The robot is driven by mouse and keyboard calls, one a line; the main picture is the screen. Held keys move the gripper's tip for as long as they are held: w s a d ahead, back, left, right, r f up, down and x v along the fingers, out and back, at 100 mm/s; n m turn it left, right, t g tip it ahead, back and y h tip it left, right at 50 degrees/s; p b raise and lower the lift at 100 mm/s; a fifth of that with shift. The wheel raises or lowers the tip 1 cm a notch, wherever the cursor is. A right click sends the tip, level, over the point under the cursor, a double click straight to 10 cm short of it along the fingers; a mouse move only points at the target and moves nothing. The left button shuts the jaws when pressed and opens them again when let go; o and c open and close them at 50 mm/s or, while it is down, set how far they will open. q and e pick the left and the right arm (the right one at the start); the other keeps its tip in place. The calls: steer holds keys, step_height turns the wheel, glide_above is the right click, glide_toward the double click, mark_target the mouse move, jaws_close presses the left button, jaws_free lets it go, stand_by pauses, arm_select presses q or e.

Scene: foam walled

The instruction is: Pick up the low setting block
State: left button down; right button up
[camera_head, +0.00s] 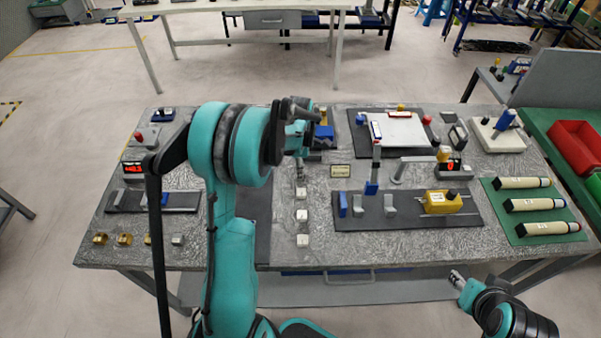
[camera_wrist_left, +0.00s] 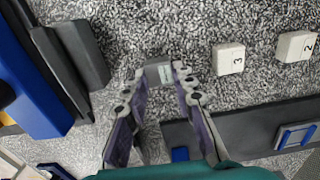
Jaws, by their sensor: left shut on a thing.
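My left gripper (camera_head: 301,165) is over the middle of the grey speckled table (camera_head: 290,255). In the left wrist view, my left gripper (camera_wrist_left: 166,75) is shut on a small grey block (camera_wrist_left: 160,73) with a pale top mark too small to read. The block fits the low setting block and sits between the fingertips, close to the table top. In the head view it is mostly hidden by the wrist and fingers. My right gripper (camera_head: 457,279) is low in front of the table, away from the objects; its opening is unclear.
White numbered blocks, "3" (camera_wrist_left: 230,58) and "2" (camera_wrist_left: 296,47), stand in a row beside the held block. A dark rail board (camera_head: 400,218) with a yellow block (camera_head: 442,201) is to the right. A blue-and-black fixture (camera_wrist_left: 40,80) is close by on the left in the wrist view.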

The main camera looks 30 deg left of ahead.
arm_select(q)
steer(key=shift+r, duration=0.55)
steer(key=r+p, duration=0.1)
steer(key=r, duration=0.1)
steer(key=d+r+p, duration=0.1)
steer(key=shift+r, duration=0.4)
steer(key=d+r+p, duration=0.2)
steer(key=d+r, duration=0.4)
steer(key=d, duration=0.4)
steer(key=shift+s+d+p, duration=0.15)
steer(key=shift+d+p, duration=0.15)
steer(key=shift+p, duration=0.05)
